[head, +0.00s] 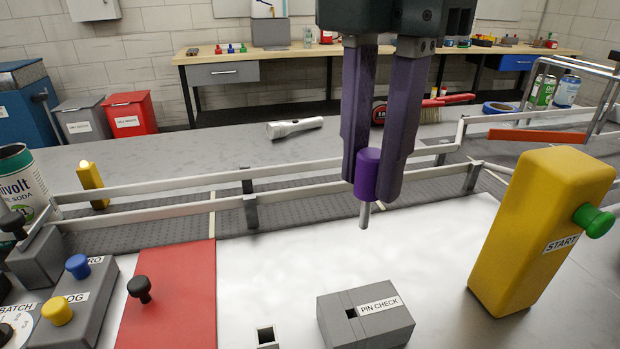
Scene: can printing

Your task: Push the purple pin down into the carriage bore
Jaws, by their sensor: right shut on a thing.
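My right gripper (371,178) comes down from the top centre with dark purple fingers. It is shut on the purple pin (368,160), a purple cylinder with a thin grey shank pointing down. The pin hangs upright in the air above the white surface, its tip free. Below it is a grey block labelled PIN CHECK (380,322) with a small square hole on top. A small light block with a square opening (266,338) is cut off at the bottom edge. I cannot tell which is the carriage bore. My left gripper is out of view.
A yellow START post (530,235) with a green button stands at the right. A red plate (175,300) and a grey control box (85,300) with coloured knobs lie left. Rails (290,187) cross behind the pin. The white surface (285,265) is mostly clear.

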